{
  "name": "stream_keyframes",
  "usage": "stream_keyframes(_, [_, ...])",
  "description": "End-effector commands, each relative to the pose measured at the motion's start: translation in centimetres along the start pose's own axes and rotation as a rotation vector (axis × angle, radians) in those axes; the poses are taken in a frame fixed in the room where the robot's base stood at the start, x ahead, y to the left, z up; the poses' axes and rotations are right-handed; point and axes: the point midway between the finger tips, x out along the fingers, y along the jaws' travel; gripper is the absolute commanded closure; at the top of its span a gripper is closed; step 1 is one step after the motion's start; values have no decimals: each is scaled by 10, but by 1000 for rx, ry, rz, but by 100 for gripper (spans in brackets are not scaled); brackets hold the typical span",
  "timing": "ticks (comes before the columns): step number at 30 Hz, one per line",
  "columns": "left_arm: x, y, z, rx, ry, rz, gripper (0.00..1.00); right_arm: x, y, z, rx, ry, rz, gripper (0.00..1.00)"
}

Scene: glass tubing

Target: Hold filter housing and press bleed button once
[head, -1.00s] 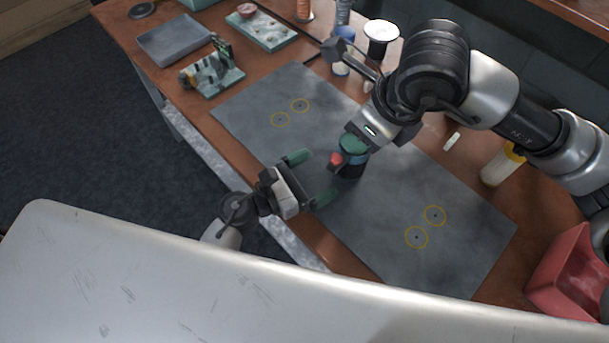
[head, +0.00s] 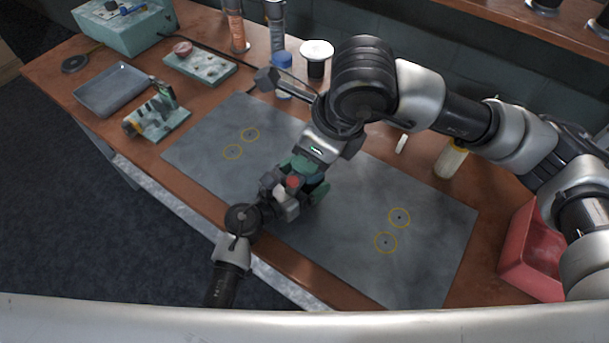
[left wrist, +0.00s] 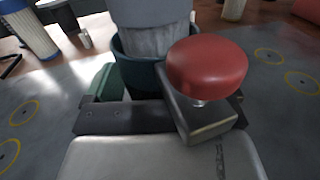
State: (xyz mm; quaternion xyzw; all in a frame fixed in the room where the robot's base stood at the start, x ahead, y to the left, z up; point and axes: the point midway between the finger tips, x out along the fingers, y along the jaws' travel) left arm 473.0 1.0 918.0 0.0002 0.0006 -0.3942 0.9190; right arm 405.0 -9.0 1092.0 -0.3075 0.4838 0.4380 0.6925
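The filter housing stands on the grey mat, mostly hidden between my two grippers in the head view. In the left wrist view it seems to be the dark teal round body (left wrist: 130,62) just ahead of the palm. Its red button (head: 293,181) also shows large in the left wrist view (left wrist: 207,68), on a grey block. My left gripper (head: 305,178) reaches in from the front with its green fingers about the housing; their grip is unclear. My right gripper (head: 303,167) is over the housing's top from above; its fingertips are largely hidden.
The grey mat (head: 430,265) has yellow-ringed holes at both ends. A red bin (head: 533,250) and a yellow-topped cylinder (head: 450,158) are at right. A grey tray (head: 115,88) and a green-based fixture (head: 160,120) are at left. Bottles and a white-lidded jar (head: 316,55) stand behind.

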Motion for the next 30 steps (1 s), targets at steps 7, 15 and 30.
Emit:
stream_keyframes(7, [0, 0, 0, 0, 0, 0, 50, 0, 0, 0, 0, 0, 0, 57])
stream_keyframes(15, [0, 0, 0, -1, 0, 0, 59, 2, 2, 9, 79, 48, 8, 90])
stream_keyframes(30, [0, 0, 0, -1, 1, 1, 59, 10, 0, 38, 653, 335, -113, 100])
